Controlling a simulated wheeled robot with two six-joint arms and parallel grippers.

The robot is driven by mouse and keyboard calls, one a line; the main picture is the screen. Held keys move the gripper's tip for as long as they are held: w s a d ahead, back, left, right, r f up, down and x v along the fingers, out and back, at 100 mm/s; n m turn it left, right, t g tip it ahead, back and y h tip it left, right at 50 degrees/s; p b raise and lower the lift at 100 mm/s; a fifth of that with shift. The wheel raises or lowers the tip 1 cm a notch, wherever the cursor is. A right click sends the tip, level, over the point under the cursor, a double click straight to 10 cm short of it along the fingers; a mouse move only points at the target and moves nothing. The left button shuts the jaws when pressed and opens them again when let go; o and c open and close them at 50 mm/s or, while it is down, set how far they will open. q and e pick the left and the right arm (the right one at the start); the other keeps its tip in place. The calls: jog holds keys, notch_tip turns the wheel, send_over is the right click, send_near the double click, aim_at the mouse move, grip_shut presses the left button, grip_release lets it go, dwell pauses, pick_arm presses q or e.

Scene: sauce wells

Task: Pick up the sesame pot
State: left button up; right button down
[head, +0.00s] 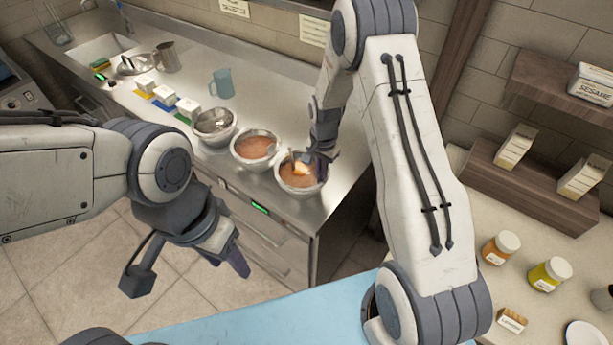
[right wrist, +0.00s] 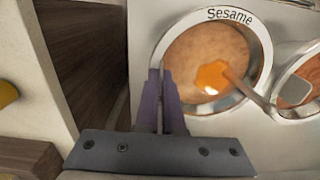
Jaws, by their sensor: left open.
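The sesame pot (head: 283,187) is a round steel pot of tan sauce at the near right end of the counter's row. In the right wrist view its rim reads "Sesame" (right wrist: 228,16). A spoon with an orange patch at its bowl (right wrist: 212,77) rests in the sauce. My right gripper (right wrist: 162,78) is at the pot's left edge in that view, purple fingers close together with the rim between them. In the head view my right gripper (head: 322,163) is at the pot's right side. My left gripper (head: 232,262) is open and empty in front of the counter.
A second sauce pot (head: 255,146) stands close beside the sesame pot, and a steel bowl (head: 214,123) beyond it. A blue jug (head: 221,83) stands behind. A wooden shelf (head: 535,185) and jars (head: 501,247) are on the right. The counter ends just right of the pot.

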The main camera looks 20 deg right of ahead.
jog(key=shift+w+r, duration=0.1)
jog(key=shift+r, duration=0.05)
jog(key=shift+r+b, duration=0.7)
jog(key=shift+r, duration=0.3)
jog(key=shift+r+b, duration=0.45)
jog(key=shift+r, duration=0.35)
jog(key=s+d+r+b, duration=0.4)
jog(key=s+d+r, duration=0.3)
jog(key=s+d, duration=0.1)
jog(key=shift+s, duration=0.35)
jog(key=shift+w+a, duration=0.15)
jog(key=shift+w+a+f, duration=0.3)
jog(key=shift+w+a, duration=0.05)
jog(key=shift+w, duration=0.05)
jog(key=shift+s+d, duration=0.1)
